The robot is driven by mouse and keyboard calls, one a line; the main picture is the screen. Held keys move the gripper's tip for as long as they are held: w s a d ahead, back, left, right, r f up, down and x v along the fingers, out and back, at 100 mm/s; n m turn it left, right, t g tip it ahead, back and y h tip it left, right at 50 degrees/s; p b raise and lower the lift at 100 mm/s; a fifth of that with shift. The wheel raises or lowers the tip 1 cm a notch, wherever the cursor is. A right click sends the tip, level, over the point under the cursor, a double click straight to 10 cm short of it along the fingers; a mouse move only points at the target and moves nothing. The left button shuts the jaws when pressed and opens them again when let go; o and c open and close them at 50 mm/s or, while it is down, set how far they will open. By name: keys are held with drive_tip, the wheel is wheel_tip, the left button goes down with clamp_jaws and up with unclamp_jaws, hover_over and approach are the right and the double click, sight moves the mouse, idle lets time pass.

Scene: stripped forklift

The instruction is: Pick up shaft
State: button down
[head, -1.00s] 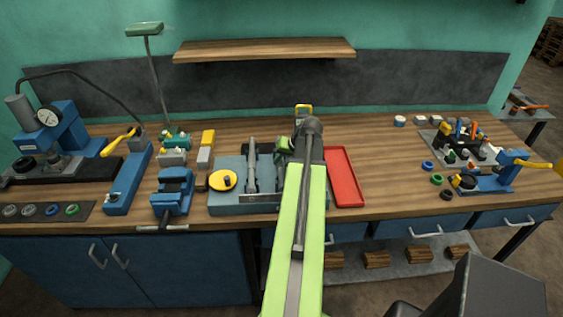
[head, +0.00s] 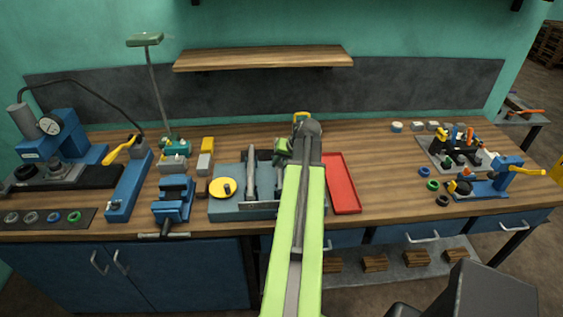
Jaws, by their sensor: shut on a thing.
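A grey shaft (head: 251,176) with a thicker lower part lies lengthwise over the blue-grey tray (head: 228,211) in the middle of the bench. My green arm reaches over the tray's right part. My gripper (head: 277,158) is small and dark beside the far half of the shaft, just right of it, and is shut. The arm partly hides its fingers, so the exact contact on the shaft is unclear.
A red tray (head: 342,184) lies empty just right of my arm. A blue vise (head: 174,199) stands to the left. A rack of tools (head: 457,150) and a blue fixture (head: 495,183) stand at the right. The bench between the red tray and that rack is clear.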

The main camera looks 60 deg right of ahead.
drive_tip(key=shift+r+p, duration=0.35)
drive_tip(key=shift+r, duration=0.4)
drive_tip(key=s+a+r+p, duration=0.1)
drive_tip(key=s+r+p, duration=0.5)
drive_tip(key=s, duration=0.5)
drive_tip(key=shift+s+a+r+p, duration=0.15)
drive_tip(key=shift+s+r+p, duration=0.15)
drive_tip(key=shift+r, duration=0.05)
